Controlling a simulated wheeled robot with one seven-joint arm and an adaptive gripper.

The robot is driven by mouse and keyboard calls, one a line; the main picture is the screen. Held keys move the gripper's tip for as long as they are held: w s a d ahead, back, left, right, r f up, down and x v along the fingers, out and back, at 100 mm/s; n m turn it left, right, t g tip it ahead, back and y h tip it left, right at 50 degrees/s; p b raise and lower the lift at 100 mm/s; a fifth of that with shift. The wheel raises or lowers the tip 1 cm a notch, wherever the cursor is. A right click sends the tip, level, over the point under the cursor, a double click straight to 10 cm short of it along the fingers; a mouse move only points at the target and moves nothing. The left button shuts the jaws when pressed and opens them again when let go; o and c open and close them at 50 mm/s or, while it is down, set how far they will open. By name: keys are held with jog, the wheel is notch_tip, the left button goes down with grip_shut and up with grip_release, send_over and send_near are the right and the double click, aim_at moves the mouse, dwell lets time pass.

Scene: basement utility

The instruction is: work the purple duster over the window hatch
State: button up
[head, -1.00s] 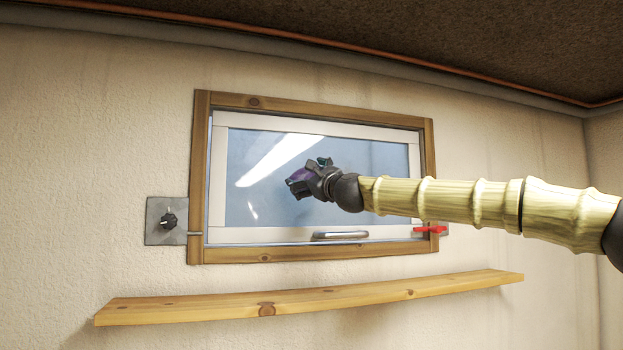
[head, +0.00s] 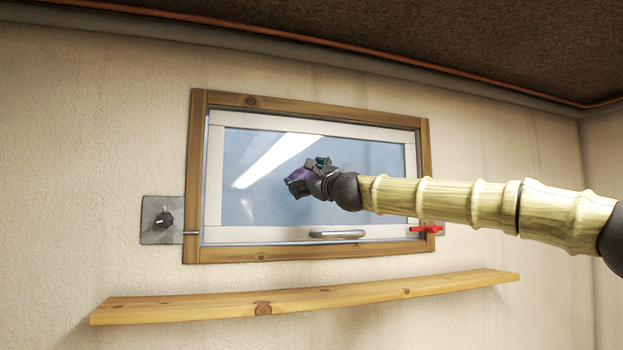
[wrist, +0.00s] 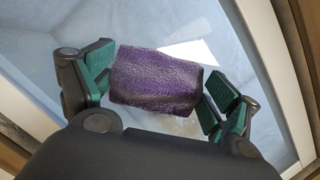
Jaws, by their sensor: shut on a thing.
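The window hatch (head: 381,156) is a glass pane in a white sash, set in a wooden frame on the wall. It also fills the background of the wrist view (wrist: 223,23). My gripper (head: 303,180) is in front of the middle of the pane. In the wrist view, the purple duster (wrist: 155,82) is a textured purple block between the green-padded fingers of my gripper (wrist: 155,88), which is shut on it. In the head view, the duster (head: 297,178) is mostly hidden by the fingers. I cannot tell whether it touches the glass.
A grey handle (head: 337,234) sits on the lower sash. A red lever (head: 426,229) is at the frame's lower right. A plate with a black knob (head: 163,220) is at the left. A bare wooden shelf (head: 330,298) runs below the hatch.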

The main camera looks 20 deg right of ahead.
jog(key=shift+a, duration=0.35)
jog(key=shift+d, duration=0.1)
jog(key=shift+d, duration=1.1)
jog(key=shift+a, duration=0.1)
jog(key=shift+a, duration=0.1)
jog(key=shift+a+b, duration=0.35)
jog(key=shift+a, duration=0.05)
jog(key=shift+d+f, duration=0.1)
jog(key=shift+d, duration=0.05)
